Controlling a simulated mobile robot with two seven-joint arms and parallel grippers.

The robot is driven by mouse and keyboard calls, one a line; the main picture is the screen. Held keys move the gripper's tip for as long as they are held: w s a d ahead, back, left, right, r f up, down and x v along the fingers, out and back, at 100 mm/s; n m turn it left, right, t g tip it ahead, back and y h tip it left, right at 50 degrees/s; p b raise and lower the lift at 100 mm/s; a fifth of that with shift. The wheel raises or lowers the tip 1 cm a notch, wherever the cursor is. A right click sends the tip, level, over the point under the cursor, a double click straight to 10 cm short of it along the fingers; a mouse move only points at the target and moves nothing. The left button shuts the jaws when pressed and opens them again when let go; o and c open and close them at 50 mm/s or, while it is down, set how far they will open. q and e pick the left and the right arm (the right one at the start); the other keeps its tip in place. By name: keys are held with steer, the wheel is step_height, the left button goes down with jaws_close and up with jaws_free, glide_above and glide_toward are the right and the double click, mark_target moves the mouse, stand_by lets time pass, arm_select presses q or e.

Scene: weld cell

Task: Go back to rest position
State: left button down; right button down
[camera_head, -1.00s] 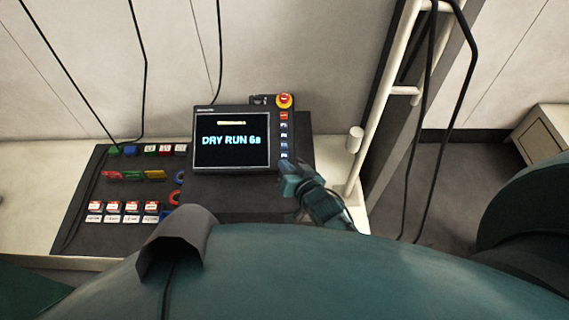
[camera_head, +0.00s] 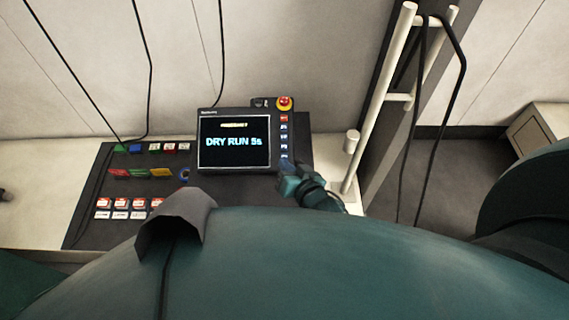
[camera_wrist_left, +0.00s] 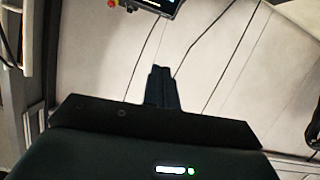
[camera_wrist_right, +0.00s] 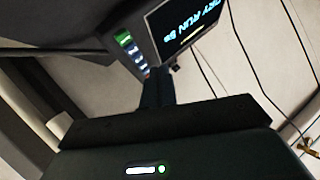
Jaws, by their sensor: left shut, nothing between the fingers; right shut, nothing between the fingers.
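The control panel screen (camera_head: 234,142) reads "DRY RUN 5s" and stands on the console. A column of small buttons (camera_head: 284,134) runs down its right side. My right gripper (camera_head: 287,172) is just below the lowest of these buttons in the head view; whether it touches the panel I cannot tell. In the right wrist view its fingers (camera_wrist_right: 157,80) are shut and empty, with the screen (camera_wrist_right: 185,25) and a green-lit button (camera_wrist_right: 122,38) close by. My left gripper's fingers (camera_wrist_left: 161,76) are shut and empty in the left wrist view, pointing toward the pale wall, with the screen's corner beyond.
A red emergency stop (camera_head: 284,102) sits on the panel's top right corner. The dark console (camera_head: 100,185) carries several coloured buttons. A white rail frame (camera_head: 380,100) with hanging cables stands right of the console. Cables also hang along the wall (camera_head: 270,50).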

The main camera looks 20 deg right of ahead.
stand_by(0.5)
